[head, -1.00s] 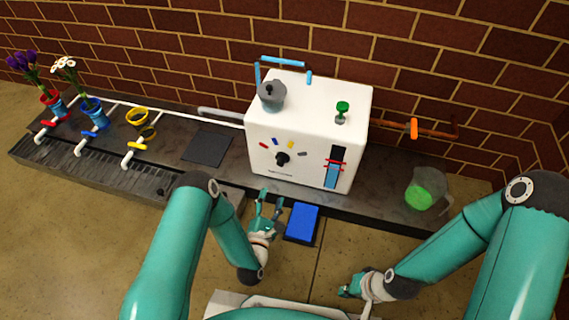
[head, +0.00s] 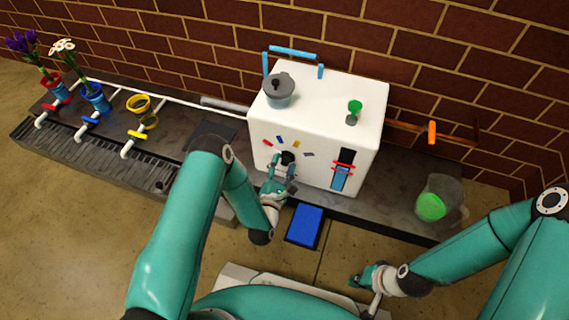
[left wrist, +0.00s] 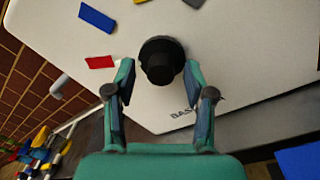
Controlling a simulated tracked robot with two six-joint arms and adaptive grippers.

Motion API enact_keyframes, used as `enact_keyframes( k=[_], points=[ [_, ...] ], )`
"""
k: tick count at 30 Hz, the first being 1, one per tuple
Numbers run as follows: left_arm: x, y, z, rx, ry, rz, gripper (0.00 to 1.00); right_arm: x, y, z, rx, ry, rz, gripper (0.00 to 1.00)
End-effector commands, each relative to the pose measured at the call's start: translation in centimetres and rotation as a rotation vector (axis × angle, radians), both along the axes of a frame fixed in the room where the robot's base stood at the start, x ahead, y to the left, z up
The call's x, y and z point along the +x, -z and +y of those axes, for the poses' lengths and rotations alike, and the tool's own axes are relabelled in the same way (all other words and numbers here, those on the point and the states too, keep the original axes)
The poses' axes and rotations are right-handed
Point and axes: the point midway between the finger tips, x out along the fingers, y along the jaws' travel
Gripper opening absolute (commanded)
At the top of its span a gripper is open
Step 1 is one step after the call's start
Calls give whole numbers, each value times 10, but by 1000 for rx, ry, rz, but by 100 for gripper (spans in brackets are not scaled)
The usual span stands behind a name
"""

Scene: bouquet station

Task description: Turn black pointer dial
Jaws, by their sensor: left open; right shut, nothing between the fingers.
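The black pointer dial (head: 287,158) is on the front face of the white box (head: 318,105). In the left wrist view the round black dial (left wrist: 161,60) stands out from the white panel, with coloured marks around it. My left gripper (head: 283,176) is at the box front, just below the dial. In the left wrist view its two open fingers (left wrist: 158,78) are on either side of the dial's lower part; whether they touch it I cannot tell. The dial's pointing direction is not clear. My right gripper (head: 356,281) is shut and empty, low and away from the box.
A blue pad (head: 305,226) lies below the box. A level gauge with red marks (head: 342,169) is right of the dial. A jug with green contents (head: 437,200) stands at the right. Vases with flowers (head: 96,98) and pipe valves are at the left.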

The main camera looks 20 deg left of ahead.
Motion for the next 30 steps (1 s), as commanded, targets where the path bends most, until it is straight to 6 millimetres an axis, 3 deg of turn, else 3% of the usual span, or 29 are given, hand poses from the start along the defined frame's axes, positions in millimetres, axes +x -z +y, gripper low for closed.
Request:
enact_keyframes(
  k=[2, 12, 14, 23, 30],
  points=[
    [0, 0, -2, 0, 4, 0, 54, 0, 0, 0, 0, 0, 0, 0],
    [1, 0, -4, 0, 8, 1, 0, 0, 0, 0, 0, 0, 0, 0],
    [1, 0, 2, 0, 6, 1, 0, 0, 0, 0, 0, 1, -1, 0],
    [1, 1, -4, 39, 7, 0, 0, 0, -1, 0, 0, 0, 0, 0],
    [1, 1, -5, 162, 10, -1, 0, 0, -3, 0, 0, 0, 0, 0]
  ],
)
